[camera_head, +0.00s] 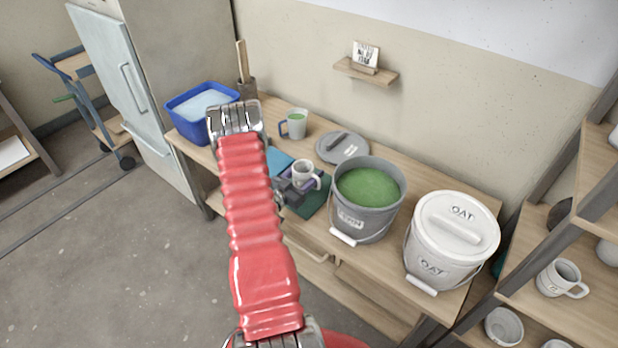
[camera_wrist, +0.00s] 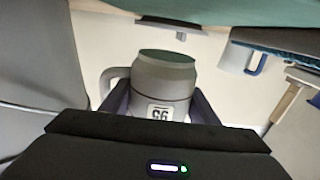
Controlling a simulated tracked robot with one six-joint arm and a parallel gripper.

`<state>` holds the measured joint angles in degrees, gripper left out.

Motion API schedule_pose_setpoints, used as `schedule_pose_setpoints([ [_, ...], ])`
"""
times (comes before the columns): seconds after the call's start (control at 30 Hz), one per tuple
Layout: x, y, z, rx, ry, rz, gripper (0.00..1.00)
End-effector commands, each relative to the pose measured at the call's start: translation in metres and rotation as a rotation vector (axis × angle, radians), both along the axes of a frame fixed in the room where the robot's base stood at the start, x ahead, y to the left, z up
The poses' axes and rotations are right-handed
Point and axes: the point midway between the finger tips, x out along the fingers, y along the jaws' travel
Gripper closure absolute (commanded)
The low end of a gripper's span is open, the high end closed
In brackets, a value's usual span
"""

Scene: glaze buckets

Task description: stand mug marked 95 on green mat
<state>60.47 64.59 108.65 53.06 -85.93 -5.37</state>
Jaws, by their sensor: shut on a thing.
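The grey mug marked 95 (camera_wrist: 162,85) is held in my gripper (camera_head: 300,185); it also shows in the head view (camera_head: 302,171). In the wrist view its label appears upside down, its handle is at the left, and my jaws (camera_wrist: 160,108) close on both sides of it. The green mat (camera_head: 308,203) lies on the bench below, partly hidden by my gripper. A green surface, likely the mat (camera_wrist: 225,30), crosses the top of the wrist view, with a visible gap between it and the mug's base. The mug looks upright.
A grey bucket of green glaze (camera_head: 368,195) stands close right of the mat. A grey lid (camera_head: 342,148) lies behind. A blue-handled mug (camera_head: 294,123), a blue tub (camera_head: 200,103) and a blue mat (camera_head: 279,160) are nearby. The white OAT bucket (camera_head: 450,240) is farther right.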

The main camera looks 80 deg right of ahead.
Motion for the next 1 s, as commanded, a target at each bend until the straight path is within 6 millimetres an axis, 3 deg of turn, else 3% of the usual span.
schedule_pose_setpoints([
  [0.43,0.000,0.000,-0.039,-0.001,0.001,-0.001,0.77],
  [0.87,-0.001,0.000,-0.043,-0.001,0.000,-0.001,0.77],
  [0.9,-0.001,0.000,-0.043,0.000,0.000,-0.001,0.43],
  [1.0,-0.001,0.000,-0.043,0.000,0.000,-0.001,0.36],
])
